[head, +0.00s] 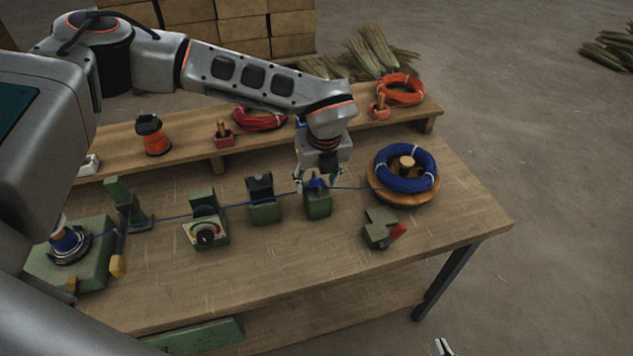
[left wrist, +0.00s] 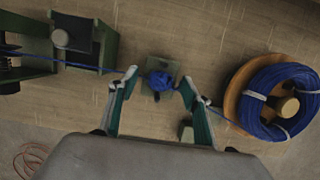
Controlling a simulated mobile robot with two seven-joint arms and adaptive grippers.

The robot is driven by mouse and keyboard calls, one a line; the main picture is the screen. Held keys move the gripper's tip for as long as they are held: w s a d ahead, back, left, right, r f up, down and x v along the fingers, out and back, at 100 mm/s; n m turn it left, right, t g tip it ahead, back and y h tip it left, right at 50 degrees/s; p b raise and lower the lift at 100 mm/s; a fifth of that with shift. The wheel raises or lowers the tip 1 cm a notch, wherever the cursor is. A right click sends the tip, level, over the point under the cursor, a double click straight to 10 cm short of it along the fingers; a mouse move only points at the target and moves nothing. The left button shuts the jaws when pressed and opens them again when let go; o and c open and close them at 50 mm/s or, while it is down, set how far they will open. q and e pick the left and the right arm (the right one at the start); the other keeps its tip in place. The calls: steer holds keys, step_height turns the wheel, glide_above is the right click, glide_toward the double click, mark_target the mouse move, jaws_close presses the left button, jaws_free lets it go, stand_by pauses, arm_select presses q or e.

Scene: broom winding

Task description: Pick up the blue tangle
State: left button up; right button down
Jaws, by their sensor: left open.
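The blue tangle (head: 318,183) is a small knot of blue wire on top of a green block (head: 318,205). In the left wrist view the tangle (left wrist: 160,80) lies between my fingertips, with wire running out to both sides. My left gripper (head: 316,178) is open, pointing down over the block, one finger on either side of the tangle; it also shows in the left wrist view (left wrist: 160,84). I cannot tell whether either finger touches the tangle. What looks like a tip of my right gripper (head: 443,347) shows at the bottom edge of the head view; its jaws cannot be judged.
Blue wire runs from a spool (head: 66,240) at left, past several green fixtures, to a blue coil (head: 408,170) on a wooden reel at right. A raised shelf (head: 185,150) behind holds orange and red coils.

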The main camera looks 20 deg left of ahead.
arm_select(q)
steer(key=c, duration=0.9)
steer(key=shift+r, duration=0.1)
